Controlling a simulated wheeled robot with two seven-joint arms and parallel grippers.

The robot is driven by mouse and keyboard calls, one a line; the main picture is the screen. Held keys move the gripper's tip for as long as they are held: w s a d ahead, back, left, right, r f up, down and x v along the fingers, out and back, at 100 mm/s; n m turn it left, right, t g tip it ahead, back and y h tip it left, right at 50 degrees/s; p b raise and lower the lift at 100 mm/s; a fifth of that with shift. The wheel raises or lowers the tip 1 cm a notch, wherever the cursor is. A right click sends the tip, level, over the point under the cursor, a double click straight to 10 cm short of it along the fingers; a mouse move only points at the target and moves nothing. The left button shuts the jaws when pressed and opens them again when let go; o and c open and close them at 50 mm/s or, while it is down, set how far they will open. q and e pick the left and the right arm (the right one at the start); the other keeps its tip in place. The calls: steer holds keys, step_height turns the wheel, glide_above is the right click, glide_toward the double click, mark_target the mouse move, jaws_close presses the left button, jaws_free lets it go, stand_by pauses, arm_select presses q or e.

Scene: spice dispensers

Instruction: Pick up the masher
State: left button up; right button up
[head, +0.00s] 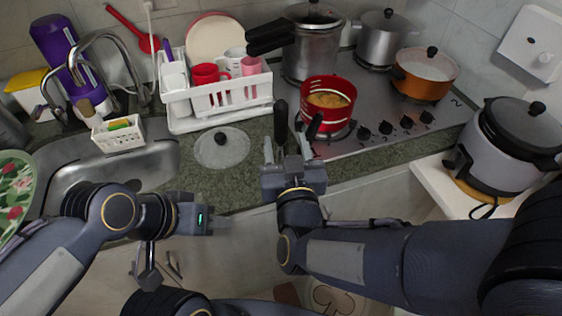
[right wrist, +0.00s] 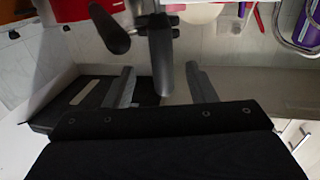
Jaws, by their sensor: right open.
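A red pot (head: 325,112) with yellow food stands on the front left of the hob. Two dark elongated handles are by it, one upright at its left (head: 281,115) and one at its front (head: 314,127). I cannot tell which is the masher's; its head is not clearly visible. My right gripper (head: 287,152) is open and empty just in front of the pot. In the right wrist view, one dark handle (right wrist: 161,58) lies in line with the gap between the fingers, and the other (right wrist: 108,28) is left of it. My left gripper (head: 215,220) is low in front of the counter, its jaws unclear.
A white dish rack (head: 220,100) with cups and a clear lid (head: 222,146) are left of the pot. A pressure cooker (head: 313,50), a grey pot (head: 382,40) and an orange pot (head: 424,75) stand behind. A rice cooker (head: 508,145) is at right, the sink (head: 130,165) at left.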

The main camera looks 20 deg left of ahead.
mark_target(282, 133)
steer(key=x, duration=0.2)
steer(key=p+x, duration=0.1)
steer(key=x, duration=0.3)
steer(key=shift+w+a+f, duration=0.1)
steer(key=shift+a+f, duration=0.1)
steer(key=shift+f, duration=0.1)
steer(key=shift+c, duration=0.4)
jaws_close()
